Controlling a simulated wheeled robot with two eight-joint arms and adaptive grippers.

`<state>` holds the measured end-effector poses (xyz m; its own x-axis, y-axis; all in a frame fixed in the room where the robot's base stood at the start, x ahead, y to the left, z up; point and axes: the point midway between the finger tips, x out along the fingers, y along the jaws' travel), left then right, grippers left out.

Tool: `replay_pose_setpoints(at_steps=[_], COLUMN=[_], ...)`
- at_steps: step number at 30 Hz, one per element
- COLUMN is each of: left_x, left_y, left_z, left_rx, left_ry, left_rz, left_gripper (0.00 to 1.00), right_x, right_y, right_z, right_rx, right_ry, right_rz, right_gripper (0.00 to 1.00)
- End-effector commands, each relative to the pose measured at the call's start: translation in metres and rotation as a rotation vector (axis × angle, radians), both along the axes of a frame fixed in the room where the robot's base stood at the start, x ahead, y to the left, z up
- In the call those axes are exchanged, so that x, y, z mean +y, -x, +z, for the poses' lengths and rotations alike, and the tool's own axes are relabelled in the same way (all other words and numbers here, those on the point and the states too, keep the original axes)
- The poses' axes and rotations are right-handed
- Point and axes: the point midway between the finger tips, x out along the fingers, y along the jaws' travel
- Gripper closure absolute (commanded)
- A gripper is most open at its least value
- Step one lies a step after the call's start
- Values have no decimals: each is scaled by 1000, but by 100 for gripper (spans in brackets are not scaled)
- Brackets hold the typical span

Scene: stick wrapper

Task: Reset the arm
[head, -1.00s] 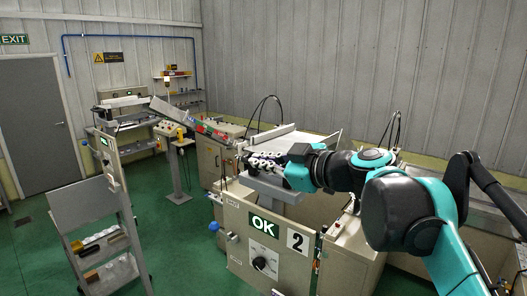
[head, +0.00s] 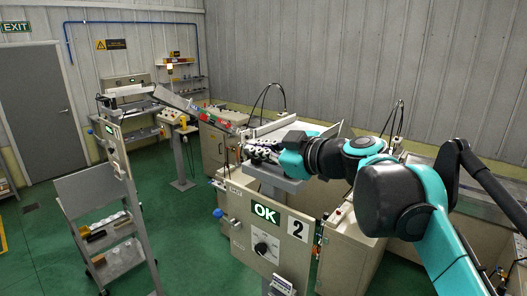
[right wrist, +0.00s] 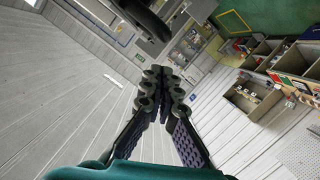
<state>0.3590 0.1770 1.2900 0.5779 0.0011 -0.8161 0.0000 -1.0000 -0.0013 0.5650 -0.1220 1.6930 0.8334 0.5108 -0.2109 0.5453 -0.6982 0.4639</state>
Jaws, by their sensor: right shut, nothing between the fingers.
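My right arm comes in from the right in the head view. Its dark gripper (head: 258,151) is over the front of the machine marked OK and 2 (head: 262,245), above a small grey platform (head: 275,178). In the right wrist view the two dark, ridged fingers (right wrist: 166,82) meet near their tips. They are shut with nothing between them. The head view does not show clearly whether the gripper touches the platform. My left gripper is not in view.
A sloping chute (head: 178,98) runs from a machine at the left towards the middle. A grey stand with shelves (head: 95,188) stands at the left, and a button post (head: 180,150) behind it. Green floor (head: 40,255) is clear at the lower left.

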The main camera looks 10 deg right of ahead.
Motion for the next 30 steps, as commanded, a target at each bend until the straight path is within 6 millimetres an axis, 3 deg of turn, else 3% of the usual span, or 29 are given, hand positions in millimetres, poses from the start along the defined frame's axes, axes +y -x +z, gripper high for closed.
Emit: replay_pose_setpoints(at_steps=[1, 3, 9, 15, 19, 20, 23, 30], left_x=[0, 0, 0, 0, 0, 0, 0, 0], left_y=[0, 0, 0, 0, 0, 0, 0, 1], left_z=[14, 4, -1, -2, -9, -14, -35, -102], left_rx=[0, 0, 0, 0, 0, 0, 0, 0], left_ry=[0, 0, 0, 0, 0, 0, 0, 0], left_rz=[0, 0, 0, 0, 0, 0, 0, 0], left_gripper=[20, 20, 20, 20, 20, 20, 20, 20], right_x=[4, -11, -33, -45, -44, -42, -34, -16], right_y=[0, 18, 56, 78, 84, 85, 89, 115], right_z=[17, 12, 20, 26, 10, 0, -56, -250], right_rx=[-1, -1, -1, 0, 27, 45, 143, 482], right_ry=[-1, 0, -1, -1, -9, -12, -34, -92], right_rz=[2, -5, -7, -2, 0, 1, -6, -113], right_gripper=[100, 100, 100, 100, 100, 100, 100, 100])
